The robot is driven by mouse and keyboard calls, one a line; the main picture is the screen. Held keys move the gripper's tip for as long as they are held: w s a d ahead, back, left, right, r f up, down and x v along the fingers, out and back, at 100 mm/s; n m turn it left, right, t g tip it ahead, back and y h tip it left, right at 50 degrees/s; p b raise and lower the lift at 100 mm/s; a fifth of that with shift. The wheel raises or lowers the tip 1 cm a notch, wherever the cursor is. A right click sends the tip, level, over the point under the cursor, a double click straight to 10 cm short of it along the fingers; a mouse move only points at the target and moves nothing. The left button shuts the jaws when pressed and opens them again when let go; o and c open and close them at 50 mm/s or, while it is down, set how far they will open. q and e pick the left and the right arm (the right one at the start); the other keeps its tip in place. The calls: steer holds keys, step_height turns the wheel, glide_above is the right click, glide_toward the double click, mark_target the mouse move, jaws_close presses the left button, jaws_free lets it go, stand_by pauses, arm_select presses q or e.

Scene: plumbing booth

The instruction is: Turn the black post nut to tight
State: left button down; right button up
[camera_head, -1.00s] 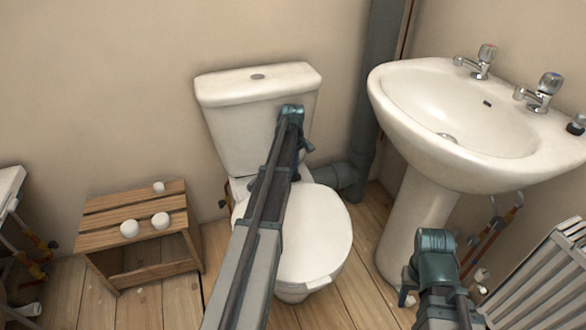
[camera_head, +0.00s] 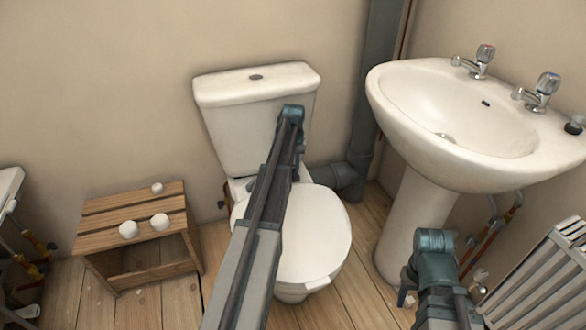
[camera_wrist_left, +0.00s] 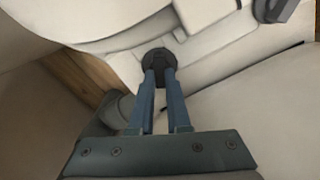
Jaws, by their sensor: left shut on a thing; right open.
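The black post nut (camera_wrist_left: 157,56) is a dark round piece against the white toilet in the left wrist view. My left gripper (camera_wrist_left: 159,74) is shut on it, with its two blue fingers on the nut's near side and covering part of it. In the head view, my left arm reaches over the toilet (camera_head: 318,240) to the right side of the cistern (camera_head: 240,115), and hides the nut and fingertips. My right arm shows at the lower right, but its gripper fingers are not visible.
A white basin (camera_head: 400,115) on a pedestal stands to the right, beside a grey soil pipe (camera_head: 372,90). A radiator (camera_head: 550,275) is at the lower right. A wooden stool (camera_head: 95,230) with white round pieces on it stands at the left.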

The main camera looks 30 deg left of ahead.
arm_select(q)
steer(key=shift+d+m, duration=0.1)
steer(key=shift+m, duration=1.6)
steer(key=c, duration=0.9)
jaws_free()
steer(key=shift+o, duration=0.2)
steer(key=shift+r, duration=0.1)
step_height(320, 180, up, 14)
steer(key=p, duration=1.4)
steer(key=shift+f, duration=0.2)
